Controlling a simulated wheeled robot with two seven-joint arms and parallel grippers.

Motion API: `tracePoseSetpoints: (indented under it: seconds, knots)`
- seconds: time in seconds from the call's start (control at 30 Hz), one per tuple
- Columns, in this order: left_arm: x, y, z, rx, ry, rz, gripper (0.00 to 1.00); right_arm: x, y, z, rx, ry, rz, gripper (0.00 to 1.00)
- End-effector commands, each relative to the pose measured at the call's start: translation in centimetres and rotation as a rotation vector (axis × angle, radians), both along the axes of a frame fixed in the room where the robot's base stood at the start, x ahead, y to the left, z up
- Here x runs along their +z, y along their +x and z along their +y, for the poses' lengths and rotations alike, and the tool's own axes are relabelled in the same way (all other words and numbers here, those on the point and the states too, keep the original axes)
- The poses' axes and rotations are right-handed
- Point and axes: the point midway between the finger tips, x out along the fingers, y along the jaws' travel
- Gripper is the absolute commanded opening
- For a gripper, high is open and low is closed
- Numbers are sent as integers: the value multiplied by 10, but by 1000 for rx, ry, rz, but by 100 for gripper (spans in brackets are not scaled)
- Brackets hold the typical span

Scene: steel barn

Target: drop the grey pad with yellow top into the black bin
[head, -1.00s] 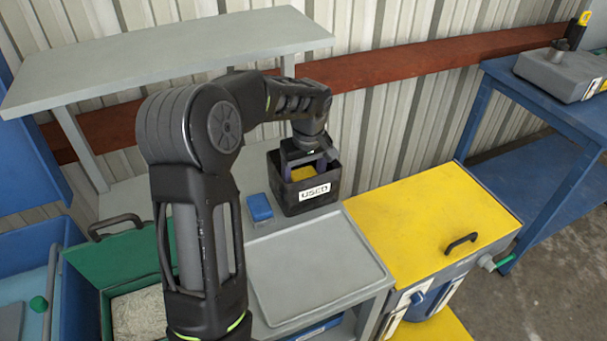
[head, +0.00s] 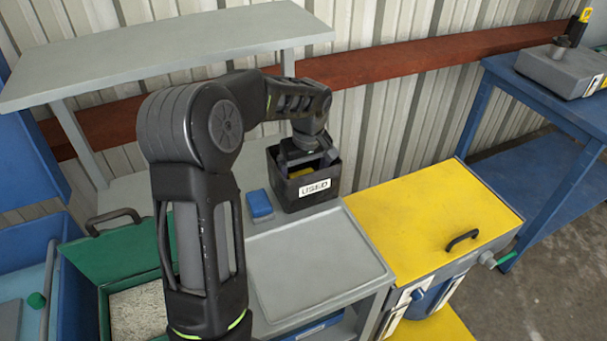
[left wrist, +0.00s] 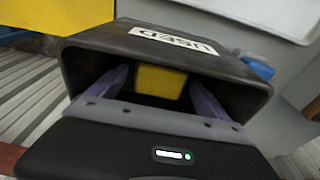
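The black bin (head: 325,195) with a white USED label stands on the grey bench at the back. It fills much of the left wrist view (left wrist: 95,50). The pad's yellow top (left wrist: 160,81) shows inside the bin; its grey part is hidden. In the head view a sliver of yellow (head: 301,173) shows over the bin's rim. My left gripper (left wrist: 160,85) points down into the bin, its two purple fingers spread on either side of the pad with a small gap to each. It is open. My right gripper is in neither view.
A blue block (head: 260,205) lies just left of the bin. A grey tray (head: 315,265) in front is empty. A yellow-topped cabinet (head: 430,215) stands right, a green open box (head: 115,260) left. A grey shelf (head: 170,55) overhangs behind my arm.

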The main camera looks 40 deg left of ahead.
Motion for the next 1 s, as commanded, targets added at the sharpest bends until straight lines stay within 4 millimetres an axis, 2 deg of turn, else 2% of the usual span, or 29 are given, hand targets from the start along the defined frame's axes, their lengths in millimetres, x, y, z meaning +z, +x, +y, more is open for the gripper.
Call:
tracePoseSetpoints:
  seconds: [0.33, 0.5, 0.57, 1.0]
  knots:
    - [2, 0, 0, 0, 0, 0, 94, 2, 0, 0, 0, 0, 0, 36]
    - [18, 0, 0, 1, 0, 0, 94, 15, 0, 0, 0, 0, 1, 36]
    - [22, 0, -1, 1, 1, -4, 94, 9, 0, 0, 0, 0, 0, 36]
    - [111, -6, -13, 0, 0, -4, 94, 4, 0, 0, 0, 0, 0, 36]
